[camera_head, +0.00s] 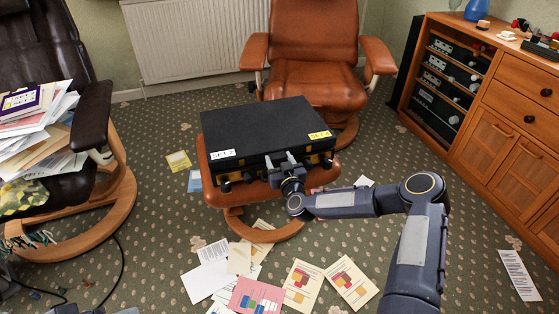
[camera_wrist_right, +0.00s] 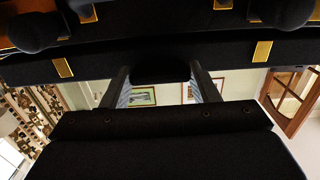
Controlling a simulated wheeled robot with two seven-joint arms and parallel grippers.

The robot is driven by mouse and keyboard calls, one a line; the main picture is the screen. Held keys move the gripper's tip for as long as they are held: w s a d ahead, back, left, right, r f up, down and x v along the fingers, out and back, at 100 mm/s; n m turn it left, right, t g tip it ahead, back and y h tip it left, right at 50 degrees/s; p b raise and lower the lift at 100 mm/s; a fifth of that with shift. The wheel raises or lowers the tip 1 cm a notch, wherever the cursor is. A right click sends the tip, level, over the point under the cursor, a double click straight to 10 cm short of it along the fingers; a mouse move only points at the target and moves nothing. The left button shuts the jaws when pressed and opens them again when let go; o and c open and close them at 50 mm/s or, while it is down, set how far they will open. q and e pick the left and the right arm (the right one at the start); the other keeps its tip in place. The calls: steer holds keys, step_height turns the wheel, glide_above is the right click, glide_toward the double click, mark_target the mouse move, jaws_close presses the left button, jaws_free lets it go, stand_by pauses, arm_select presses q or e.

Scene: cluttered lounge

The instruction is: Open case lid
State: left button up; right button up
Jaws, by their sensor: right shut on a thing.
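A black case (camera_head: 262,127) lies flat on a brown leather footstool (camera_head: 205,170), its lid down. Brass-coloured fittings and two labels, one white and one yellow, show along its front. My right gripper (camera_head: 281,160) is at the middle of the case's front edge. In the right wrist view, the fingers (camera_wrist_right: 162,88) stand on either side of a dark block (camera_wrist_right: 160,67) at the lid's edge, shut on it. Brass fittings (camera_wrist_right: 262,51) show on the dark case front in that view. My left gripper is not in view.
A brown leather armchair (camera_head: 315,78) stands behind the case. A dark chair on the left holds a pile of papers (camera_head: 38,125). A wooden cabinet (camera_head: 500,110) is on the right. Loose papers (camera_head: 256,297) lie on the carpet in front of the footstool.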

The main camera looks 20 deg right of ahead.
steer(key=w+r+g+p, duration=0.4)
steer(key=r+p, duration=1.1)
steer(key=p, duration=0.2)
steer(key=shift+a+r, duration=0.15)
steer(key=shift+a, duration=0.05)
steer(key=w+r+g+p, duration=0.1)
steer(key=w+r+p, duration=0.1)
steer(key=p, duration=0.1)
steer(key=shift+r, duration=0.3)
steer(key=w+r+p, duration=0.3)
steer(key=w+r, duration=0.1)
steer(key=shift+r, duration=0.3)
steer(key=shift+w+r, duration=0.25)
steer(key=shift+w, duration=0.2)
steer(key=o, duration=1.4)
steer(key=shift+f, duration=0.1)
steer(key=shift+s, duration=0.1)
steer(key=shift+v, duration=3.9)
